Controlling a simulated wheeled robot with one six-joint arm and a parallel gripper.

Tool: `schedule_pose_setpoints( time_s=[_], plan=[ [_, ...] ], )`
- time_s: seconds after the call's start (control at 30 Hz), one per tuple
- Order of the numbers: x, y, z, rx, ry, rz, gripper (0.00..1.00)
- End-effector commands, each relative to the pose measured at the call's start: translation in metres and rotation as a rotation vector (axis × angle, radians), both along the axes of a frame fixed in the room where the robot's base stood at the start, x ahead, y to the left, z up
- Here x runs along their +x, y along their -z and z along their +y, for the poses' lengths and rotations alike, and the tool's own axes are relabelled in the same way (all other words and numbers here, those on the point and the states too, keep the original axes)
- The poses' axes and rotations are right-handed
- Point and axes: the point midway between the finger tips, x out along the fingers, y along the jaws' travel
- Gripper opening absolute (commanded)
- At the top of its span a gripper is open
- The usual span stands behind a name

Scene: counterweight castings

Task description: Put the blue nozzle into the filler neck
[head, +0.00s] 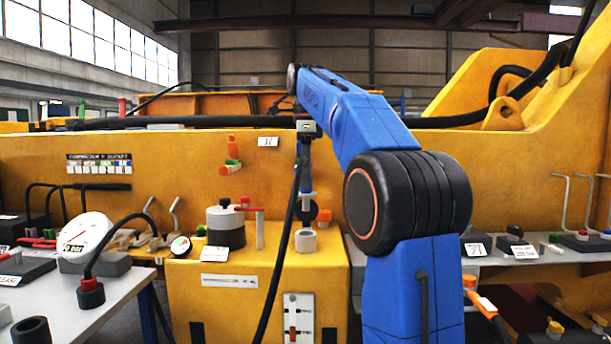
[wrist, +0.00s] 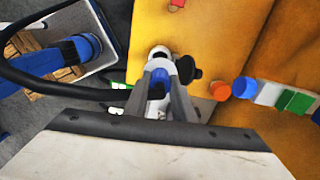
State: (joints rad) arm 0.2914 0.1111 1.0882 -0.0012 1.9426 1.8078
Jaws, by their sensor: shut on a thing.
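My gripper (head: 306,146) is shut on the blue nozzle (head: 305,176), which hangs roughly upright with its pale spout pointing down. The filler neck (head: 305,240) is a short pale cylinder on top of the yellow box. The spout end shows above the neck in the head view, with a gap between them. In the wrist view my gripper (wrist: 163,92) has the blue nozzle (wrist: 157,86) between its grey fingers, and a pale ring, seemingly the neck (wrist: 160,54), shows just beyond. The spout's exact alignment with the neck is unclear.
A black hose (head: 286,250) hangs from the nozzle. A grey and black canister (head: 225,226) and red-handled valve (head: 253,208) stand left on the yellow box (head: 210,300). A gauge table (head: 120,300) is farther left.

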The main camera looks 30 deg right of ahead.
Motion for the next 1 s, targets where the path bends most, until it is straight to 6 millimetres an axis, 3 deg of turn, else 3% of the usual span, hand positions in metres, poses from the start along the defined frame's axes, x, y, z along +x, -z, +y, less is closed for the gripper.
schedule_pose_setpoints(
  time_s=[0.6,1.0],
  plan=[
    [-0.001,0.045,0.0,0.0,0.0,0.0,0.0],
    [0.0,0.053,0.0,-0.001,0.0,-0.001,0.0]
  ],
)
